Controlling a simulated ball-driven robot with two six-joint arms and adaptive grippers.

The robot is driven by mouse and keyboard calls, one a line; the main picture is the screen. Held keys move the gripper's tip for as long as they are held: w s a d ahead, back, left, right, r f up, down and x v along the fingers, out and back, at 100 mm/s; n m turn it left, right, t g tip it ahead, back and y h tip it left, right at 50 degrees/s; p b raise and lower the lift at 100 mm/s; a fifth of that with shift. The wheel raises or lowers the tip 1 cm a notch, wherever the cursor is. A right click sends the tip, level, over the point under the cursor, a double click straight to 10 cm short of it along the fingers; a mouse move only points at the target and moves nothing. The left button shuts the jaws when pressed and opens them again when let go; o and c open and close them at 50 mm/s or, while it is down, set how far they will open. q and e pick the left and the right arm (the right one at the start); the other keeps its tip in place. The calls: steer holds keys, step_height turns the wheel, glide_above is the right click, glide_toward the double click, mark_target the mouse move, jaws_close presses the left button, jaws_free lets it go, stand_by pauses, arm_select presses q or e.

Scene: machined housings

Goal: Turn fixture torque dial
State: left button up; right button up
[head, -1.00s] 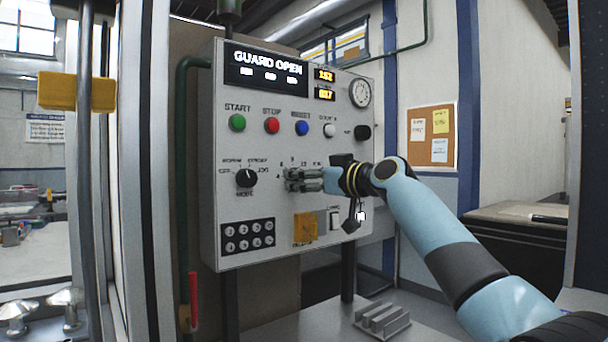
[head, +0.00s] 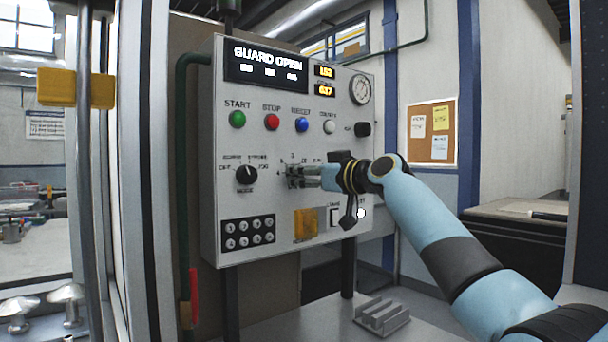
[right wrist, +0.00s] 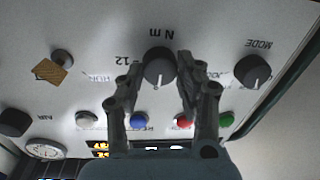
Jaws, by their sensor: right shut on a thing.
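The torque dial (right wrist: 160,68) is a round dark knob on the grey panel, under the upside-down "N m" lettering in the right wrist view. A small pale mark shows on its lower edge there, on the side of the buttons. My right gripper (right wrist: 161,66) is shut on the dial, one finger on each side. In the head view my right gripper (head: 304,176) reaches the panel from the right and hides most of the dial and part of its scale. My left gripper is not in view.
The mode knob (head: 247,174) sits left of the dial. The buttons, including a red one (head: 272,122), lie above. A yellow cover (head: 306,223) and a block of key switches (head: 248,234) lie below. A grey slotted block (head: 382,315) stands on the surface beneath.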

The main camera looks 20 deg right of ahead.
steer(key=m+p, duration=0.3)
steer(key=m, duration=0.6)
steer(key=m+t+h+p, duration=0.1)
steer(key=m+p, duration=0.2)
steer(key=m, duration=0.6)
steer(key=shift+f+m, duration=0.1)
steer(key=shift+m, duration=0.2)
stand_by(0.5)
steer(key=o, duration=1.2)
steer(key=shift+f, duration=0.1)
steer(key=shift+c, duration=0.2)
steer(key=shift+s, duration=0.1)
